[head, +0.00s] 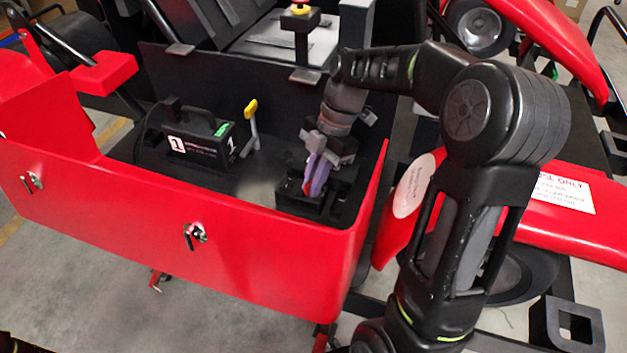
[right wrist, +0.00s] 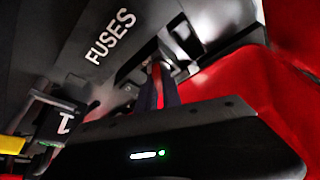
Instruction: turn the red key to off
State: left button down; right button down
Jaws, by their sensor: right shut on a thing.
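The red key (head: 307,186) shows as a small bit of red at a black switch housing (head: 298,203) in the right corner of the red kart side box. My right gripper (head: 316,178) reaches down from above with its purple-grey fingers shut on the key. In the right wrist view the key (right wrist: 156,76) is a thin red strip between the two dark fingers. The fingers hide most of it, so I cannot read its exact angle. My left gripper is not in view.
A black box with a handle and a 1 label (head: 199,141) stands left of the switch, with a yellow-tipped lever (head: 251,120) between. The red side wall (head: 290,262) rises close in front. A FUSES label (right wrist: 108,38) shows in the right wrist view.

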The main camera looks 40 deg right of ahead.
jog(key=n+g, duration=0.1)
jog(key=n, duration=0.3)
jog(key=shift+w+g+h+p, duration=0.1)
jog(key=shift+g+h+p, duration=0.2)
jog(key=shift+g+p, duration=0.1)
jog(key=shift+n, duration=0.9)
jog(key=c, duration=1.4)
grip_release()
jog(key=shift+c, duration=0.2)
